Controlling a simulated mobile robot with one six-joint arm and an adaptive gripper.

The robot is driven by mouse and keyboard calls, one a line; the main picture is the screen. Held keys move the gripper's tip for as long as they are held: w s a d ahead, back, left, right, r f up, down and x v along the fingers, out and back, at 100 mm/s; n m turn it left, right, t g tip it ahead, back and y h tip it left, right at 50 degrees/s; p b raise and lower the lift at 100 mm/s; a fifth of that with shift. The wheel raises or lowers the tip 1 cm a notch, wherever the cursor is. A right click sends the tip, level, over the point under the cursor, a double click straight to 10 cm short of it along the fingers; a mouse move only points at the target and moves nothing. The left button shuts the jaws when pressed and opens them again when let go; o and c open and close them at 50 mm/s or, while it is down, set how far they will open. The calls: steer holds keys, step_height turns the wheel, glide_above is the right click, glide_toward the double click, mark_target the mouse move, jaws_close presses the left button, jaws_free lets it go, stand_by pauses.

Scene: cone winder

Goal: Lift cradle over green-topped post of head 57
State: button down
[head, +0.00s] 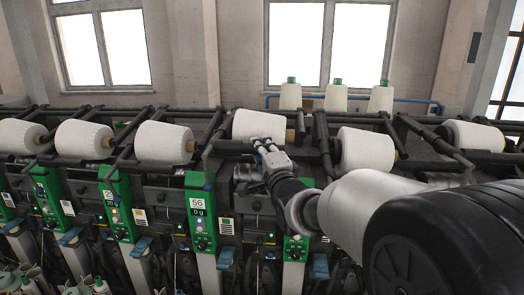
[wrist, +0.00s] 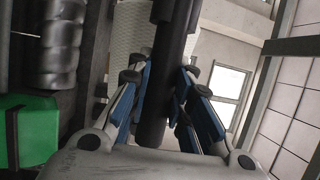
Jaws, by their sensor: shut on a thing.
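My gripper (head: 263,147) is at the front of the cone beside the "56" label, at the middle of the machine. In the wrist view its blue-padded fingers (wrist: 163,95) are shut on a dark round bar of the cradle (wrist: 172,35). A white yarn cone (head: 258,125) is just behind the gripper, and its textured side (wrist: 130,38) shows behind the bar. The green-topped post (head: 295,249) below my arm is partly covered; its number is hidden. A green block (wrist: 28,135) is at lower left in the wrist view.
The green post marked 56 (head: 198,207) stands left of my gripper. More white cones (head: 365,148) and dark cradle arms line the machine on both sides. Three upright cones (head: 336,97) stand on the back ledge. Windows and wall are behind.

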steer(key=c, duration=1.4)
jaws_free()
steer(key=shift+f, duration=0.1)
steer(key=shift+c, duration=0.2)
steer(key=shift+s, duration=0.15)
steer(key=v, duration=1.1)
steer(key=shift+s, duration=0.4)
steer(key=shift+d, duration=0.15)
